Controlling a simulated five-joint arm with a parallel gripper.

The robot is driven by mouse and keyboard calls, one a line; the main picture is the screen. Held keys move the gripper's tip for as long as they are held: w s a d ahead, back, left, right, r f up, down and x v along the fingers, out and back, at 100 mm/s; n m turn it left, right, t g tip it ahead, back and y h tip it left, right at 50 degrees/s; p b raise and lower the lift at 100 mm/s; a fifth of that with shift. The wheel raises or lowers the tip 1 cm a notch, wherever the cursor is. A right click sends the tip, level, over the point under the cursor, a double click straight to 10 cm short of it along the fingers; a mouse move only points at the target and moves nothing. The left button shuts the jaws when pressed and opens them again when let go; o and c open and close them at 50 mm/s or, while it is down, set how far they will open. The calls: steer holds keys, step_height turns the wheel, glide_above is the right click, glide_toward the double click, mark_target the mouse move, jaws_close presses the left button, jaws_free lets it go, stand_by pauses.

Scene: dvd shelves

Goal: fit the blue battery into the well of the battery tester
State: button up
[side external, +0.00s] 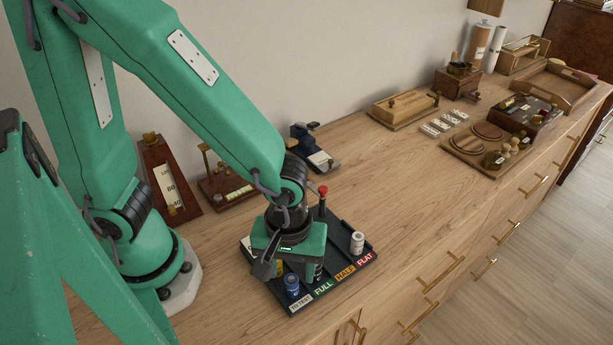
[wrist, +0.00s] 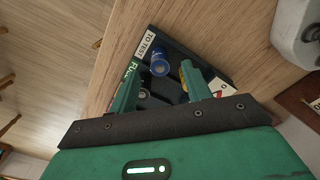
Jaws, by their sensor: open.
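In the wrist view the blue battery (wrist: 160,66) shows between and beyond the fingertips, with no clear contact. My gripper (side external: 286,270) is open and low over the tray. Its two fingers (wrist: 160,80) are spread apart and hold nothing. A white plate with dark and red marks (wrist: 223,91), perhaps the tester's dial, lies beside the right finger in the wrist view. The tester's well is not clearly visible; my gripper covers that part.
The dark tray (side external: 338,272) carries labels "TO TEST", "FULL", "HALF" and "FLAT". A white battery (side external: 357,243) stands at its right. A red-topped post (side external: 323,190) rises behind my gripper. A wooden gauge (side external: 165,180) and a navy device (side external: 313,150) stand behind. The wood right of the tray is clear.

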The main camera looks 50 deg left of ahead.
mark_target(292, 285)
steer(key=shift+f, duration=1.4)
steer(key=shift+c, duration=0.4)
jaws_close()
